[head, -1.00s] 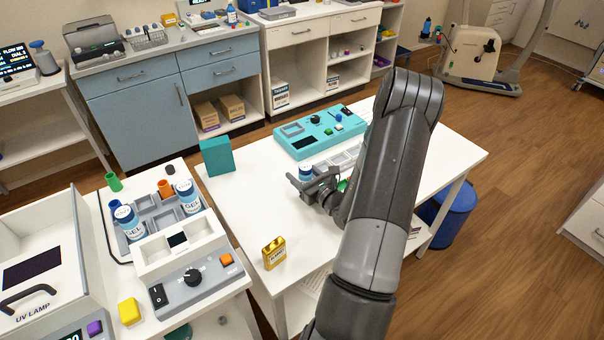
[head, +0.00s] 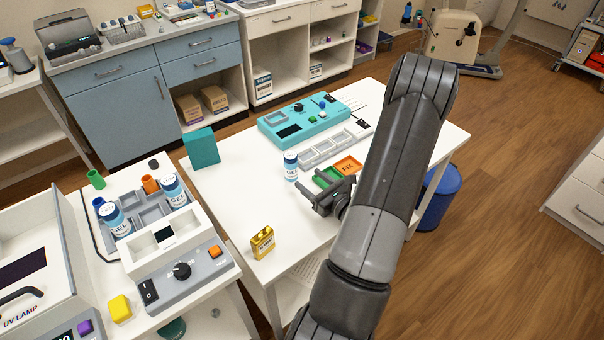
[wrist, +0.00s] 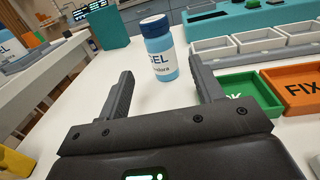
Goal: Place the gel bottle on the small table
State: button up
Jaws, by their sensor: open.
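A blue-and-white gel bottle (head: 291,166) with a dark blue cap stands upright on the white small table (head: 231,200). My gripper (head: 310,199) is open and empty, low over the table on the near side of the bottle. In the wrist view the bottle (wrist: 160,58) stands just beyond the fingertips, roughly centred between the fingers, with a gap to them. Two more gel bottles, one left (head: 115,219) and one right (head: 174,191), stand in the grey tray on the left bench.
A green tray (head: 325,177) and an orange FIX tray (head: 347,165) lie right of the bottle. Grey bins (head: 326,152) and a teal device (head: 270,128) are behind. A teal block (head: 202,148) and a yellow container (head: 262,242) stand left; the table between them is clear.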

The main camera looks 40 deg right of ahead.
jog(key=shift+s+a+r, duration=0.1)
jog(key=shift+s+r, duration=0.05)
jog(key=shift+s, duration=0.05)
jog(key=s+a+r+n+g+y, duration=0.1)
jog(key=a+r+n+g+y, duration=0.5)
jog(key=a+n, duration=0.5)
jog(key=s+a+r+n+g+y, duration=0.1)
jog(key=a+r+n+g+y, duration=0.55)
jog(key=a, duration=0.75)
jog(key=s+a+r+n+g+h, duration=0.45)
jog(key=s+n+h, duration=0.3)
jog(key=n, duration=0.35)
jog(key=s+d+r+n+t+h, duration=0.2)
jog(key=s+r+n+t+h, duration=0.1)
jog(key=r, duration=0.5)
jog(key=n+t+h, duration=0.1)
jog(key=n+h, duration=0.1)
jog(key=n, duration=0.1)
jog(key=shift+s+h, duration=0.15)
jog(key=shift+h, duration=0.25)
jog(key=shift+o, duration=0.5)
jog(key=shift+s+d+r+n+t, duration=0.1)
jog(key=shift+d+r+n+t, duration=0.1)
jog(key=shift+r+n+t, duration=0.25)
jog(key=shift+r, duration=0.1)
